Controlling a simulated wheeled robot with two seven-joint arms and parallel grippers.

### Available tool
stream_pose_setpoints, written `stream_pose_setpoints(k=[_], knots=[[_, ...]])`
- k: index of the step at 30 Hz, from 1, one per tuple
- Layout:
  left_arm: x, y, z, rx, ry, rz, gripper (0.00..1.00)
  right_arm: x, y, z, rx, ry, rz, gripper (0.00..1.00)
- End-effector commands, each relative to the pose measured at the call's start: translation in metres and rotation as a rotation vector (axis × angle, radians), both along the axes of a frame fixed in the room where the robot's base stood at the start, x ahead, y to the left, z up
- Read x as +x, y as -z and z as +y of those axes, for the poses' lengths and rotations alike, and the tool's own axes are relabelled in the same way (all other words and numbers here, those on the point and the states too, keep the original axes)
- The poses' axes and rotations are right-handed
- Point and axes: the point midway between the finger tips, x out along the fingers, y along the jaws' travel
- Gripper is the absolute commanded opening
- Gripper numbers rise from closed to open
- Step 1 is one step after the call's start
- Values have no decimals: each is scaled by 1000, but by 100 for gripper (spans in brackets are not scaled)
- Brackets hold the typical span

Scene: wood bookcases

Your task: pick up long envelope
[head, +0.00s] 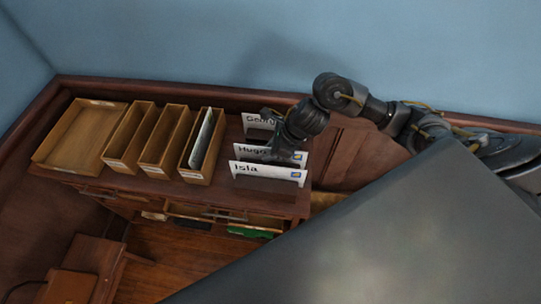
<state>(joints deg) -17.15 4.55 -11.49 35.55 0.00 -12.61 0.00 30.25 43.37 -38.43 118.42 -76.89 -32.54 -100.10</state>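Several white envelopes or name cards stand upright in a row at the right end of the bookcase top. The rear one (250,120) reads "Geor…" with its end hidden, the middle one (247,151) reads "Hugo", and the front one (262,168) reads "Isla". Another pale, long, flat piece (203,137) stands in the rightmost narrow wooden bin. I cannot tell which is the long envelope. My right gripper (281,153) points down over the row, close to the Hugo envelope and covering part of it. Its fingers are too dark to tell open from shut. My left gripper is not in view.
Narrow wooden bins (128,137) and a wide shallow tray (56,147) stand to the left on the bookcase top (228,190). A blue wall (180,45) rises behind. Open drawers (200,214) show below. A wooden desk or chair (92,258) stands at lower left.

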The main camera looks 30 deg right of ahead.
Motion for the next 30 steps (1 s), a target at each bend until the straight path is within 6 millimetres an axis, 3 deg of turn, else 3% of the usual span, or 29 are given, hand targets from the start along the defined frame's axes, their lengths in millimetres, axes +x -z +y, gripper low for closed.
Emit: stream_pose_setpoints(k=[4, 11, 23, 30], knots=[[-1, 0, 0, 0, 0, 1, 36, 0, 0, 0, 0, 0, 0, 29], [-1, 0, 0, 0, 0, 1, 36, 0, 0, 0, 0, 0, 0, 0], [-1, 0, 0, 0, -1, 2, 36, 0, -2, 0, 0, -1, -1, 0], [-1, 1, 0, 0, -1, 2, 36, 1, -23, 0, 1, -2, -5, 0]])
